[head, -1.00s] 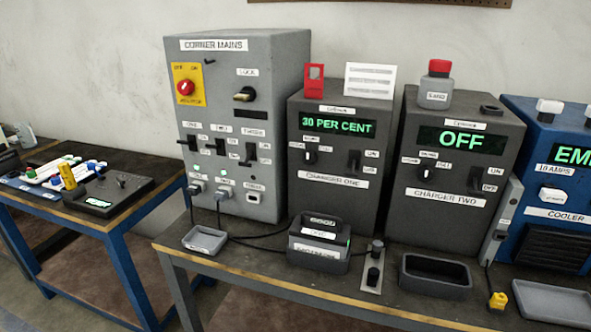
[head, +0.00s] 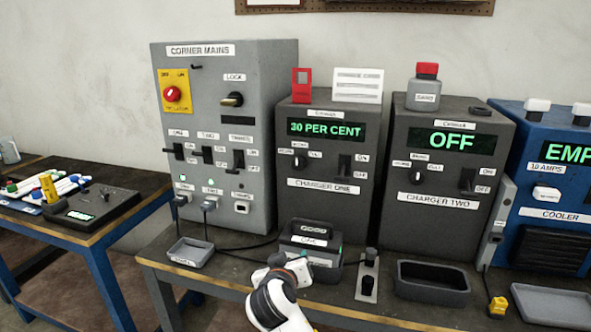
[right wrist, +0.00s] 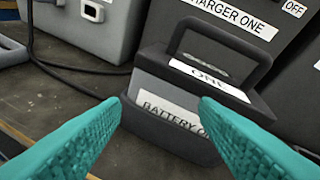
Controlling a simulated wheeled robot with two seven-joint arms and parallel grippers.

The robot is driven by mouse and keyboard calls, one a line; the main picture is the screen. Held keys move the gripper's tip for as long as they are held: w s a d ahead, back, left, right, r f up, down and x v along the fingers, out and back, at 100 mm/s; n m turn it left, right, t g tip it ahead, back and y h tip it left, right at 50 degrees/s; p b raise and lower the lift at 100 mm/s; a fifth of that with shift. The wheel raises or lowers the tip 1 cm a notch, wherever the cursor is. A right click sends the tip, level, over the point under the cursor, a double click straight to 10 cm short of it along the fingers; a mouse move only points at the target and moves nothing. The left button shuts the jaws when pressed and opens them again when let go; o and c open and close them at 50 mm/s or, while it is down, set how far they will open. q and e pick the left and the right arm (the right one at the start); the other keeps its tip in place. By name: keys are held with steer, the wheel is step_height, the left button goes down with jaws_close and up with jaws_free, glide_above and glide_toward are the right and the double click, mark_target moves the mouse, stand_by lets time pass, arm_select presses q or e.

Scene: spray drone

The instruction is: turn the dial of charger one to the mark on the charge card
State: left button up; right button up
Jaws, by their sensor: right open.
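Charger one (head: 325,155) is a dark grey box in the middle of the head view, and its display reads "30 PER CENT". Its black dial (head: 299,161) is on the left of its front, below the display; a switch (head: 344,166) is to the right. The white charge card (head: 358,86) stands on top of the charger; its print is too small to read. My right gripper (right wrist: 160,105) is open and empty, its teal fingers in front of the battery (right wrist: 185,115) below the charger, apart from the dial. My left gripper is not in view.
The grey corner mains box (head: 262,130) stands left, with cables running from its sockets. Charger two (head: 440,225), reading "OFF", and a blue cooler (head: 545,180) stand right. A small tray (head: 191,252) and a black bin (head: 432,289) flank the battery on the bench.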

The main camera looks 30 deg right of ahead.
mark_target(297, 165)
steer(key=w+d+r+m+t+h, duration=0.1)
steer(key=w+r+m+h, duration=0.15)
steer(key=r, duration=0.55)
steer(key=w+d+r+m+h, duration=0.15)
steer(key=w+r, duration=0.25)
steer(key=r, duration=0.4)
steer(key=shift+n+h, duration=0.4)
steer(key=shift+n, duration=0.2)
steer(key=x, duration=0.4)
steer(key=p+x, duration=0.1)
steer(key=x, duration=0.6)
steer(key=shift+w+f+p, duration=0.3)
steer(key=shift+w+p, duration=0.1)
steer(key=c, duration=1)
steer(key=shift+o, duration=0.2)
